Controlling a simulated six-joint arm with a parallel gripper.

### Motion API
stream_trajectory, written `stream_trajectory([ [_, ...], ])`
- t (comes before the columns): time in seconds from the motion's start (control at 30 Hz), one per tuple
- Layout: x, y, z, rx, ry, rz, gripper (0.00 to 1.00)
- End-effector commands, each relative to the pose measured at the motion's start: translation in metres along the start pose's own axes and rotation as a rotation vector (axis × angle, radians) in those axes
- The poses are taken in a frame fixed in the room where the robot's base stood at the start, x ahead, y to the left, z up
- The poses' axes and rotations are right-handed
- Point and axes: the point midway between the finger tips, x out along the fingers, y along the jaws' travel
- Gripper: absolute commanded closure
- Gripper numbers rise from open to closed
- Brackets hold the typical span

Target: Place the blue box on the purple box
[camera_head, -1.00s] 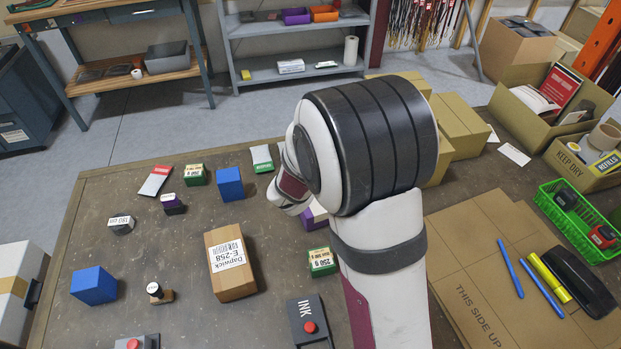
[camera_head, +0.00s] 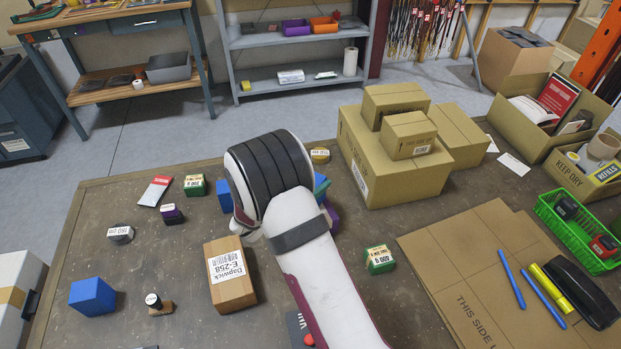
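Several blue boxes are on the table. One blue box (camera_head: 92,297) is at the front left. Another blue box (camera_head: 223,195) is partly covered by my arm. A blue block (camera_head: 321,186) shows just right of my arm's dark joint, mostly hidden. A purple object (camera_head: 331,216) shows beside it, also mostly hidden; I cannot tell if they touch. A small dark purple box with a white label (camera_head: 172,214) sits further left. My gripper (camera_head: 245,226) is behind my forearm, left of it; only a white part shows. Its fingers, and anything in them, are hidden.
A cardboard box labelled Dapwick (camera_head: 229,276) stands left of my arm. Stacked cartons (camera_head: 385,150) stand behind right. A green labelled box (camera_head: 379,259) is right of my arm. Flat cardboard (camera_head: 490,270) and a green basket (camera_head: 575,235) lie at the right. Small items are scattered left.

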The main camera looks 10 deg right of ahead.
Motion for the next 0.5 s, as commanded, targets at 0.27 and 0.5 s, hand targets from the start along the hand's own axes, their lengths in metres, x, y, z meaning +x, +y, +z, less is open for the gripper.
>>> stream_trajectory([
  [0.27,0.0,0.0,0.0,0.0,0.0,0.0,0.0],
  [0.5,-0.023,0.001,0.004,-0.001,0.0,0.004,0.0],
])
